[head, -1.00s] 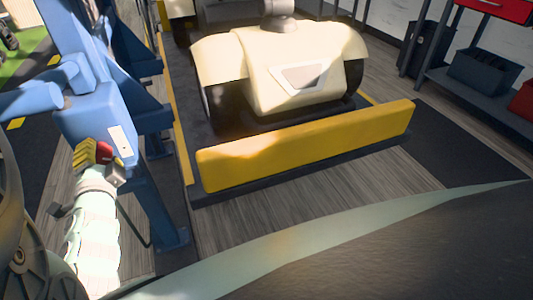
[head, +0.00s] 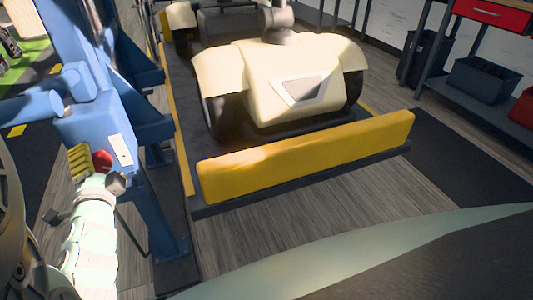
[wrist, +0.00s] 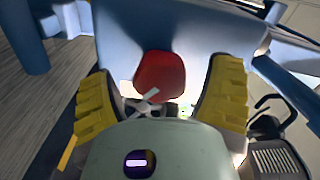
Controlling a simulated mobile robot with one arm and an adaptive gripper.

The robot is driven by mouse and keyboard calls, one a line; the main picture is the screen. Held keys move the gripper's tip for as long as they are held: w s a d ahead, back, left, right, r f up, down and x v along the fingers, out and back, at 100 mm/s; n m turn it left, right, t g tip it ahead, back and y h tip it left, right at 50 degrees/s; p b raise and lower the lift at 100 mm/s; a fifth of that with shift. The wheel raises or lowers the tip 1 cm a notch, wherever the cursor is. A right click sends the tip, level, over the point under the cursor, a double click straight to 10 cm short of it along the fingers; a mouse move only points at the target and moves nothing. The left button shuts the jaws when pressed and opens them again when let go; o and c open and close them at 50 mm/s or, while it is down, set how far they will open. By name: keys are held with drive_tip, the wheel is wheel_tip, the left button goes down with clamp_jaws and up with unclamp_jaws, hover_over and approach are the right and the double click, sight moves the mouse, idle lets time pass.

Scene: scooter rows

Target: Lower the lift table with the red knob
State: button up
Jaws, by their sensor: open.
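The red knob (head: 102,160) sits on the front of a blue box (head: 88,128) on the blue column at the left of the head view. In the wrist view the red knob (wrist: 160,78) is between the two yellow finger pads, with visible gaps on both sides. My gripper (wrist: 163,88) is open around it. In the head view my gripper (head: 88,168) is at the box, one yellow pad left of the knob; the other pad is hidden. The lift table (head: 235,205) lies low, with a yellow end barrier (head: 305,158) and a cream scooter (head: 290,85) on it.
The blue column's foot (head: 165,247) stands close to the lift table's left edge. A workbench with a red drawer (head: 493,12) and a dark bin (head: 484,79) is at the right. Wooden floor and a dark mat (head: 462,155) are clear in front of and beside the table.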

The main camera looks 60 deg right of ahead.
sight(99, 168)
drive_tip(key=v, duration=0.6)
drive_tip(key=shift+a+f, duration=0.1)
drive_tip(key=shift+a, duration=0.05)
drive_tip(key=shift+s+a, duration=0.35)
drive_tip(key=shift+s, duration=0.3)
